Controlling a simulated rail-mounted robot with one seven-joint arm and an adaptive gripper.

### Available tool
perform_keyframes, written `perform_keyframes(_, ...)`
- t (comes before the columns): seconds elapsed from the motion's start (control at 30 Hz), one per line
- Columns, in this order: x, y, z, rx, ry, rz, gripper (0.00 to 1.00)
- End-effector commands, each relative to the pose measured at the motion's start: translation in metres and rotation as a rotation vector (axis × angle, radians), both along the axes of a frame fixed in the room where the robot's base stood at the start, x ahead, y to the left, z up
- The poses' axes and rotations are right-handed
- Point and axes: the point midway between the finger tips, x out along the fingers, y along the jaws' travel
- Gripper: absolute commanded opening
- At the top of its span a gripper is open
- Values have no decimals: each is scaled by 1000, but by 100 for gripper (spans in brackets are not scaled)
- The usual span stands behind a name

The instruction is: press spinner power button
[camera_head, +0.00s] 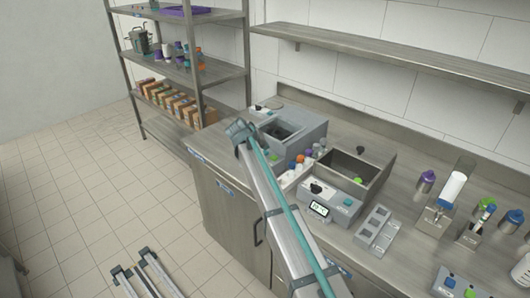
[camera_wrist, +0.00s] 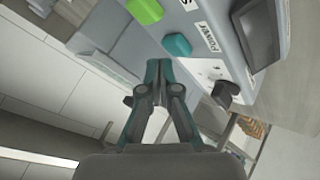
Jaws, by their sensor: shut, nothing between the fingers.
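The grey control unit fills the upper right of the wrist view, with a teal button (camera_wrist: 177,45) on its panel beside a white printed label. A black knob (camera_wrist: 222,94) stands further along the panel, and a green piece (camera_wrist: 145,11) lies on the other side of the teal button. My gripper (camera_wrist: 160,65) is shut and empty. Its tips appear just below the teal button in the picture; I cannot tell whether they touch it.
My arm crosses the counter front. An open metal basin (camera_head: 350,167) and a larger grey box (camera_head: 287,130) stand behind the unit. A grey tray (camera_head: 376,231) lies to its right. Several coloured-lid containers stand left of the basin. A rack (camera_head: 190,70) stands back left.

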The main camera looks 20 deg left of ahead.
Motion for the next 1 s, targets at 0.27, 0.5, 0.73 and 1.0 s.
perform_keyframes(0.27,0,0,14,0,0,0,0)
perform_keyframes(0.5,0,0,37,1,-1,0,0)
perform_keyframes(0.73,0,0,56,1,-1,0,0)
perform_keyframes(1.0,0,0,60,0,0,0,0)
